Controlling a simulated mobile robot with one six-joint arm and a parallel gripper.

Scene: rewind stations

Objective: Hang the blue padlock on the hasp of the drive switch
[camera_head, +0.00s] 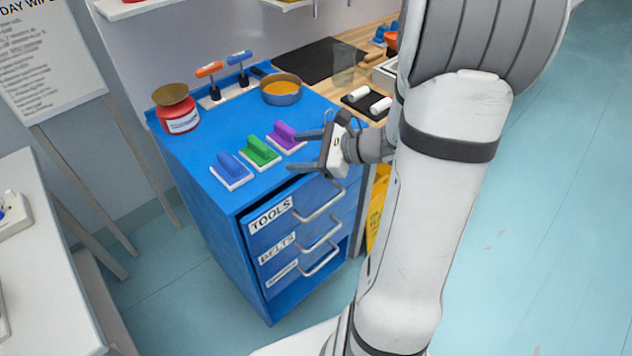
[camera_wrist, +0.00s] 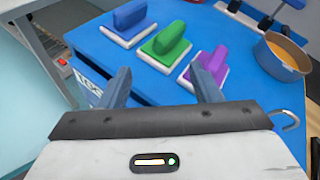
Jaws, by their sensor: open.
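I cannot make out a blue padlock, a drive switch or its hasp in either view. My gripper (camera_head: 293,152) is open and empty, above the front right part of the blue cabinet's top (camera_head: 205,145). In the wrist view my gripper (camera_wrist: 160,85) has its two fingers spread, with the cabinet top beyond them. A blue-handled block on a white base (camera_head: 232,168) stands on the cabinet, left of the gripper. It also shows in the wrist view (camera_wrist: 130,18).
A green-handled block (camera_head: 260,152) and a purple-handled block (camera_head: 285,137) stand close to my gripper. Labelled drawers (camera_head: 295,235) face front.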

